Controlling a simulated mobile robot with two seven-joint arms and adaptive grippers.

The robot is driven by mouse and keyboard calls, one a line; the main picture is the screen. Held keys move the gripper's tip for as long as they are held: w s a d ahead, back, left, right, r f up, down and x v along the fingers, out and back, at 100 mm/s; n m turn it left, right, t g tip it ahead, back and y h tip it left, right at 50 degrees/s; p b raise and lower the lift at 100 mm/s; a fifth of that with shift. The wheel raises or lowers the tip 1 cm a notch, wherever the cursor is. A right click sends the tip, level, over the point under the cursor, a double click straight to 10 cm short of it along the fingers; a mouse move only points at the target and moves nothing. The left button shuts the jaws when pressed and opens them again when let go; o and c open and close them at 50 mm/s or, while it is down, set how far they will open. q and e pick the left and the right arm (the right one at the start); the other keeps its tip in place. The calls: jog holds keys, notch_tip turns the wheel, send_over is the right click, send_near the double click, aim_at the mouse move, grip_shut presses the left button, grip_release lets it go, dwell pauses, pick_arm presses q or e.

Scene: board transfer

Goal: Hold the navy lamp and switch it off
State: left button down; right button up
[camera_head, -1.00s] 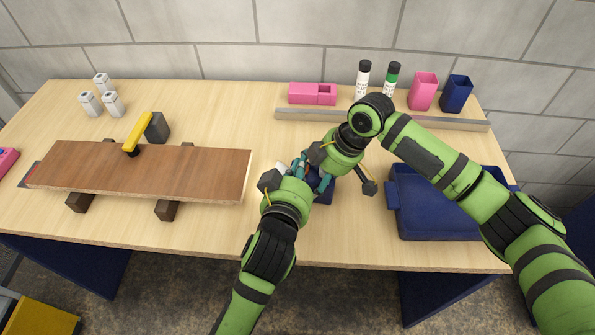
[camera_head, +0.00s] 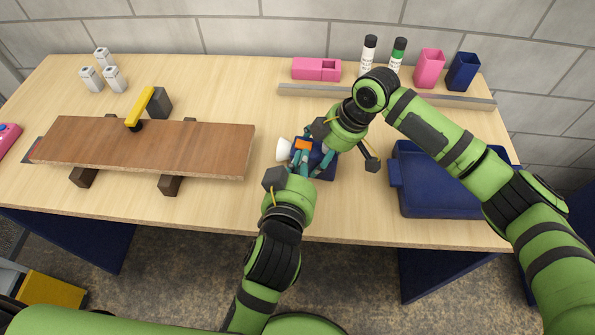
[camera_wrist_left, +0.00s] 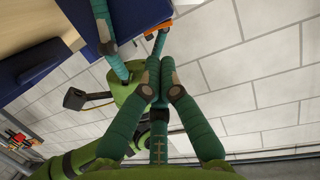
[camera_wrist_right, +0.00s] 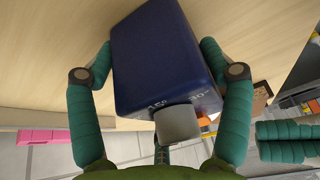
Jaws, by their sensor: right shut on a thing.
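The navy lamp (camera_head: 325,172) is a dark blue box with a white head (camera_head: 283,150) and an orange part (camera_head: 302,144) on it, on the table in front of me. My right gripper (camera_head: 322,152) is shut on it; in the right wrist view the navy lamp (camera_wrist_right: 160,50) sits between both fingers, with a grey cylinder (camera_wrist_right: 178,124) on its near face. My left gripper (camera_head: 300,170) is at the lamp's near left side; in the left wrist view its fingers (camera_wrist_left: 161,72) are together, tips close to the orange part (camera_wrist_left: 158,35). Contact and whether the lamp is lit are unclear.
A brown board (camera_head: 150,147) rests on dark blocks at left, with a yellow-handled tool (camera_head: 141,106) behind it. A navy tray (camera_head: 440,205) lies at right. A grey rail (camera_head: 430,98), pink box (camera_head: 316,69), markers and cups line the back. Table between board and lamp is clear.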

pick_arm(q)
jog(key=shift+v, duration=2.75)
pick_arm(e)
jog(key=shift+f, duration=0.15)
jog(key=o, duration=1)
pick_arm(q)
jog(key=shift+w, duration=0.15)
pick_arm(e)
jog(key=shift+w, duration=0.15)
pick_arm(q)
jog(key=shift+r, duration=0.1)
pick_arm(e)
jog(key=shift+r, duration=0.2)
jog(key=shift+p+v, duration=0.85)
jog(key=shift+p, duration=0.15)
jog(key=p+v, duration=0.6)
jog(key=shift+r+p, duration=0.15)
jog(key=shift+p, duration=0.15)
pick_arm(q)
notch_tip(320, 180, up, 8)
